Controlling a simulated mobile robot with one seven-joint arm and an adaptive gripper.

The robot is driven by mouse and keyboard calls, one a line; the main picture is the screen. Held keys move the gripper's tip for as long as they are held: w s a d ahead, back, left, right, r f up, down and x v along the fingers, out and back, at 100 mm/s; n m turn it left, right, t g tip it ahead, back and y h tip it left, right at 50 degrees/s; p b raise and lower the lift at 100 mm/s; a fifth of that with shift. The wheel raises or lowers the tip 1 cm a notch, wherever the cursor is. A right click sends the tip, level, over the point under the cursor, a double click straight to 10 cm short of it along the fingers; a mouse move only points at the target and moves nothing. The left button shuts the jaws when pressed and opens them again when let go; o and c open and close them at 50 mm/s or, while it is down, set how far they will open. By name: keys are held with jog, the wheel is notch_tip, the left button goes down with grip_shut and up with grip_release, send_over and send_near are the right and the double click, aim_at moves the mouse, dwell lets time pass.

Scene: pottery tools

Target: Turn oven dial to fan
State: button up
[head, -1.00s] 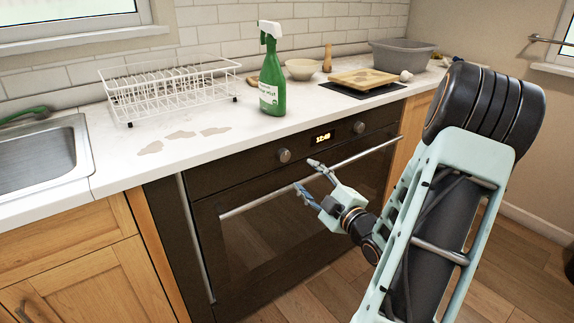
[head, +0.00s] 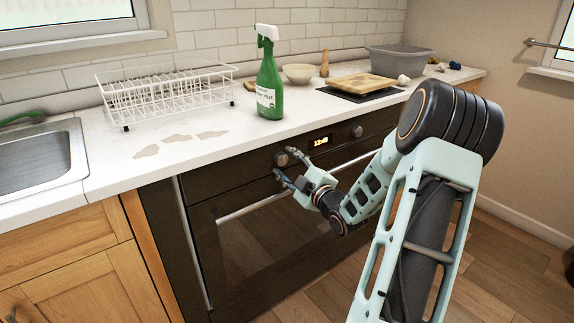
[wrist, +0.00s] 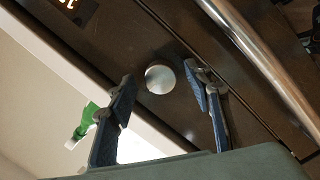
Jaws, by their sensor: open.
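The black oven (head: 255,245) is built in under the white worktop. Its left dial (head: 282,159), a round silver knob, is on the front panel, left of the lit display (head: 321,141). A second dial (head: 357,131) is right of the display. My gripper (head: 284,163) is open in front of the left dial. In the wrist view the dial (wrist: 160,79) shows between the two spread fingertips (wrist: 160,75), with a gap on both sides. Whether the tips reach past its face I cannot tell. No dial markings are readable.
The oven's handle bar (head: 262,204) runs just below the panel, close to my gripper. A green spray bottle (head: 268,85) stands on the worktop (head: 205,160) above the dial. A white dish rack (head: 165,92) and a wooden board (head: 362,84) are farther off.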

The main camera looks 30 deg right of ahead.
jog(key=c, duration=1.1)
jog(key=shift+c, duration=0.2)
jog(key=shift+m, duration=0.3)
jog(key=m+p, duration=0.1)
jog(key=m, duration=0.1)
jog(key=m+p, duration=0.2)
jog(key=shift+r+m+g+p, duration=0.2)
jog(key=shift+m+g+p, duration=0.1)
jog(key=m+y+p, duration=0.1)
jog(key=m+p, duration=0.3)
jog(key=m, duration=0.1)
jog(key=shift+g, duration=0.3)
jog(key=m+y+p, duration=0.1)
jog(key=m+p, duration=0.5)
jog(key=shift+r, duration=0.1)
jog(key=m+y+p, duration=0.1)
jog(key=m+p, duration=0.2)
jog(key=m, duration=0.2)
jog(key=shift+f+m, duration=0.2)
jog(key=shift+m, duration=0.1)
